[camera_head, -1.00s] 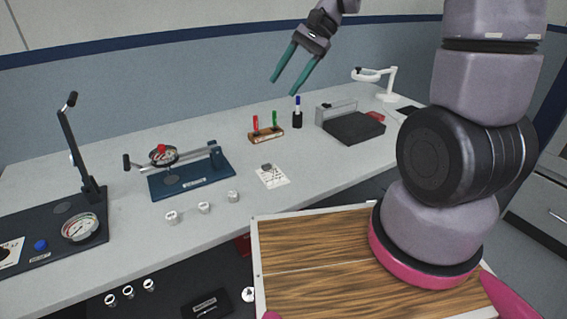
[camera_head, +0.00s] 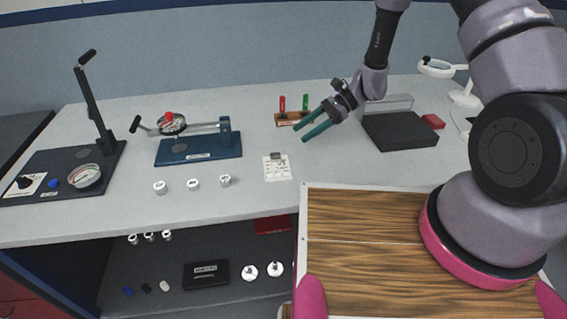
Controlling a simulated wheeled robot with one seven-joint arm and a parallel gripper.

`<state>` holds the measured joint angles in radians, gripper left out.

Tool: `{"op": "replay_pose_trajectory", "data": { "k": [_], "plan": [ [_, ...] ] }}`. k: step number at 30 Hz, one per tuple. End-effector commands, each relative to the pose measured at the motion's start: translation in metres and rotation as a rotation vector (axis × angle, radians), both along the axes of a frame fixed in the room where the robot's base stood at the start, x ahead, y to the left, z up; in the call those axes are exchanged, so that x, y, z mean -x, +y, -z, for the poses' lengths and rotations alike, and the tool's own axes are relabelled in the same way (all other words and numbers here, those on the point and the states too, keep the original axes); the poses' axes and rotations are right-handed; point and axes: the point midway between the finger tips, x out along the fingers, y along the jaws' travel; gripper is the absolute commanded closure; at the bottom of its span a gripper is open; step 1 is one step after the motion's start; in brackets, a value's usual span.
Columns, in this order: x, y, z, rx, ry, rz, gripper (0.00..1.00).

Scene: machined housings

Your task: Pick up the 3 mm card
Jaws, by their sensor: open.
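A small white card (camera_head: 278,172) with dark print lies on the grey bench top, right of the blue fixture. Its print is too small to read, so I cannot confirm the 3 mm marking. A small grey piece (camera_head: 275,156) sits at its upper edge. My gripper (camera_head: 301,133) has two teal fingers, spread apart and empty. It is above the bench, up and to the right of the card in the picture, and apart from it.
A rack with red and green pens (camera_head: 288,119) is behind my gripper. A dark flat block (camera_head: 400,131) stands to the right. The blue fixture with a dial (camera_head: 198,150) and several small white cylinders (camera_head: 193,184) are to the left. A shelf (camera_head: 215,297) below holds small parts.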

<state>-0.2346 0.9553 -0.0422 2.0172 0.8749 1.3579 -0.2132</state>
Motion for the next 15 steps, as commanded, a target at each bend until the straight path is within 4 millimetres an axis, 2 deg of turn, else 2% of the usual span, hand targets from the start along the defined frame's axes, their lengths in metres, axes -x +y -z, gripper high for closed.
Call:
{"op": "replay_pose_trajectory", "data": {
  "k": [9,15],
  "plan": [
    [0.019,0.036,0.023,0.001,0.004,-0.003,0.41],
    [0.025,0.048,0.029,0.001,0.002,-0.002,0.41]
  ]
}}
